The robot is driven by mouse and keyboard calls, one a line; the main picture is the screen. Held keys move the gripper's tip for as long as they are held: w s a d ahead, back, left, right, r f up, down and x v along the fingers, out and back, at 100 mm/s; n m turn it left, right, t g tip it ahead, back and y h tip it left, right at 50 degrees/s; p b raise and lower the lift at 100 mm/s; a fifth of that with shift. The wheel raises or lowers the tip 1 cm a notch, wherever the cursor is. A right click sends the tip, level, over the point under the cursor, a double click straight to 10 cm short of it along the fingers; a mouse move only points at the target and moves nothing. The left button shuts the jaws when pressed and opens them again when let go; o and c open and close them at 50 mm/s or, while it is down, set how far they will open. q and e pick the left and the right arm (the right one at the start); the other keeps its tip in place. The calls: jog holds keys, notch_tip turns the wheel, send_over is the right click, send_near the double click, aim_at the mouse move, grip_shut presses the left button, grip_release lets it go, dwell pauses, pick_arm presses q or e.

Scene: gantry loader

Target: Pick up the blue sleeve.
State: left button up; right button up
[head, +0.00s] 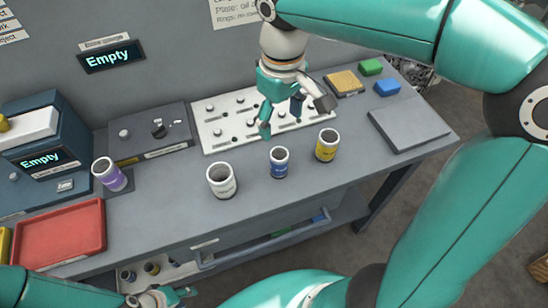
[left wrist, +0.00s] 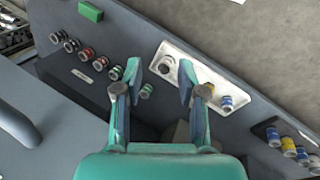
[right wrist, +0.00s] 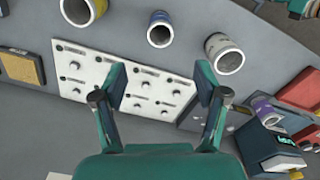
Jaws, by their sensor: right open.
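The blue sleeve (head: 279,163) stands upright on the grey bench in the head view, between a white sleeve (head: 221,181) and a yellow sleeve (head: 326,146). In the right wrist view the blue sleeve (right wrist: 160,30) shows beyond my fingertips, its open top facing the camera. My right gripper (head: 288,112) is open and empty above the white panel, behind the blue sleeve; its spread fingers also show in the right wrist view (right wrist: 161,86). My left gripper (left wrist: 161,78) is open and empty over a lower area with several banded sleeves. In the head view it is partly visible at bottom left (head: 160,297).
A purple sleeve (head: 110,174) stands at left near a red tray (head: 62,236). A white panel with knobs (head: 217,136) lies behind the sleeves. A grey pad (head: 410,127) and green (head: 371,67) and blue (head: 387,88) blocks are at right. The bench's front edge is close to the sleeves.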

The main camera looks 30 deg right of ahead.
aim_at(281, 153)
notch_tip(281, 153, down, 11)
jog(key=shift+s+d+f+b, duration=0.1)
jog(key=shift+s+b, duration=0.05)
jog(key=shift+b, duration=0.15)
jog(key=shift+f, duration=2.55)
jog(key=c, duration=1.2)
